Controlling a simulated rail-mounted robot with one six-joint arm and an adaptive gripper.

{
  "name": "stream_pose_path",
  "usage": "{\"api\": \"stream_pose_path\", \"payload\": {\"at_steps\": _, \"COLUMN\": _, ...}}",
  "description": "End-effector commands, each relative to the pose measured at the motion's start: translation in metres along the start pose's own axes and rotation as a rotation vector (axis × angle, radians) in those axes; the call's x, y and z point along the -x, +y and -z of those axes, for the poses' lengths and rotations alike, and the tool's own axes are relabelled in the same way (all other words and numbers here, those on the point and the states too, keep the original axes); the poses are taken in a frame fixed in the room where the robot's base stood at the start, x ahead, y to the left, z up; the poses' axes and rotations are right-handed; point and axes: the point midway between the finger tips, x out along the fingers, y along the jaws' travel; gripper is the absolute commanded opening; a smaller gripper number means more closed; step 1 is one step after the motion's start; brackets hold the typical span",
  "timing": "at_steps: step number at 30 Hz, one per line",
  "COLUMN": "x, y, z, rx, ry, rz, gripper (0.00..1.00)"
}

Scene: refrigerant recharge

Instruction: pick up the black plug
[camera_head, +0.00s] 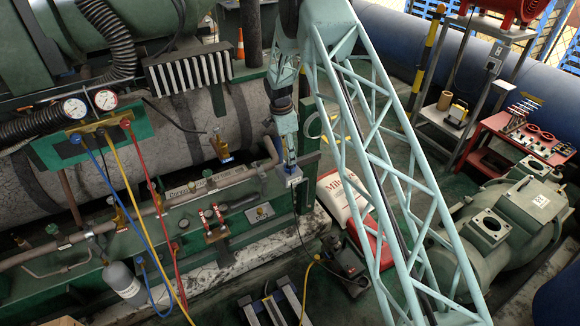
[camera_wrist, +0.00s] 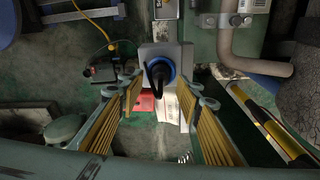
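The black plug (camera_wrist: 158,72) shows in the wrist view, seated in a round blue socket on a grey box (camera_wrist: 183,58). A black cable or handle part runs down from it in the picture. My gripper (camera_wrist: 162,88) is open, with one ribbed finger on each side of the plug; I see no contact, and the depth gap is hard to tell. In the head view my gripper (camera_head: 288,150) points down just above the grey box (camera_head: 294,178). The plug itself is hidden there or too small to make out.
Green pipework and a large tank stand left of my gripper in the head view. A gauge manifold (camera_head: 102,126) with coloured hoses hangs farther left. A dark cable (camera_head: 302,235) hangs below the box.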

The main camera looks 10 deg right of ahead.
Motion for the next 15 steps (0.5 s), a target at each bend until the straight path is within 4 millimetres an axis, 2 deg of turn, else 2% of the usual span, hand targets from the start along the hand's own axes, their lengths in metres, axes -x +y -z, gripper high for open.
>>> {"api": "stream_pose_path", "payload": {"at_steps": 7, "x": -0.028, "y": 0.0, "z": -0.001, "rx": 0.0, "ry": 0.0, "rz": -0.001, "gripper": 0.32}}
{"api": "stream_pose_path", "payload": {"at_steps": 15, "x": -0.038, "y": -0.001, "z": -0.001, "rx": 0.0, "ry": 0.0, "rz": 0.0, "gripper": 0.32}}
